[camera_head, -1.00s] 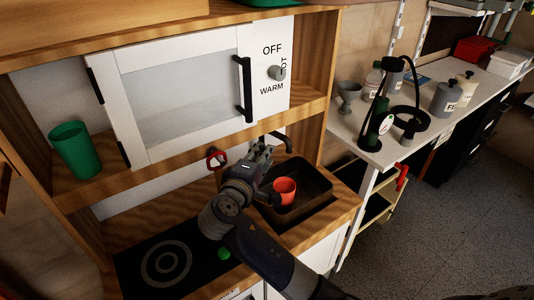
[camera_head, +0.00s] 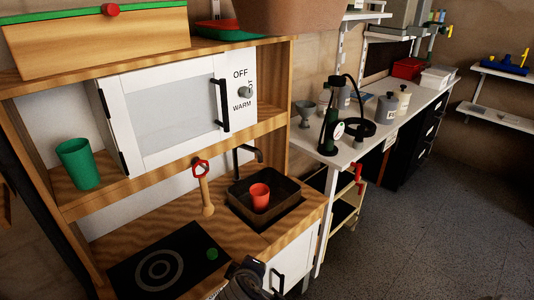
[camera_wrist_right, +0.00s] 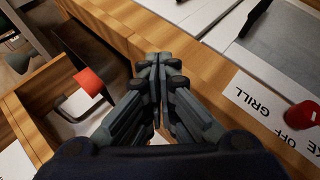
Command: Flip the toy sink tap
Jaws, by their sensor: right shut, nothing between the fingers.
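The dark toy sink tap (camera_head: 248,154) stands behind the dark sink basin (camera_head: 281,197) in the head view, with its spout reaching over the back of the basin. A red cup (camera_head: 260,193) is in the basin. My right gripper (camera_wrist_right: 158,60) is shut and empty in the right wrist view, over the wooden front edge of the counter. The red cup also shows at the left of that view (camera_wrist_right: 91,83). In the head view only part of my right arm shows at the bottom edge; its fingertips cannot be made out. My left gripper is not in view.
A wooden utensil with a red ring (camera_head: 206,190) is left of the tap. A black hob (camera_head: 125,263) lies at the front left of the counter. A white cupboard door (camera_head: 170,105) and a green cup (camera_head: 77,163) are above. A red knob (camera_wrist_right: 301,115) is near the gripper.

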